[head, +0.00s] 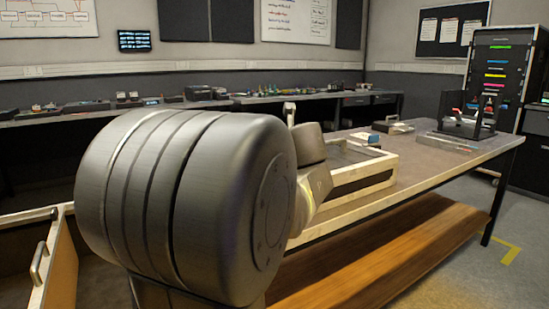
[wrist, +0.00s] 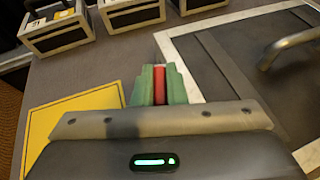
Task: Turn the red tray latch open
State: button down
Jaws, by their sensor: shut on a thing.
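In the wrist view, my gripper (wrist: 160,78) has green fingers closed on the red tray latch (wrist: 159,87), a narrow upright red bar between them. Most of the latch is hidden by the fingers. It is beside the left edge of a dark panel (wrist: 262,75) with a white border. In the head view my large grey arm link hides the gripper and latch. A pale tray-like box (head: 345,192) with a dark top shows just right of my arm on the table.
In the wrist view, a metal handle (wrist: 290,42) rises from the panel at right, and a yellow square (wrist: 70,115) lies left. Several small boxes (wrist: 55,35) line the top. In the head view, the table (head: 450,150) is partly clear, with a black stand (head: 466,115) at its far end.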

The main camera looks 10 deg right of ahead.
jog(key=n+y+p, duration=0.1)
jog(key=n+y, duration=0.1)
jog(key=shift+g+y, duration=0.3)
jog(key=shift+f+n+y+p, duration=0.1)
jog(key=shift+n+y+p, duration=0.3)
jog(key=shift+n, duration=0.1)
jog(key=shift+f, duration=0.1)
jog(key=c, duration=1.5)
grip_release()
jog(key=shift+o, duration=0.2)
jog(key=shift+s, duration=0.1)
jog(key=shift+s+d+r, duration=0.1)
jog(key=shift+s+r, duration=0.1)
jog(key=shift+r, duration=0.1)
jog(key=p+v, duration=0.4)
jog(key=v, duration=0.9)
jog(key=shift+d, duration=0.2)
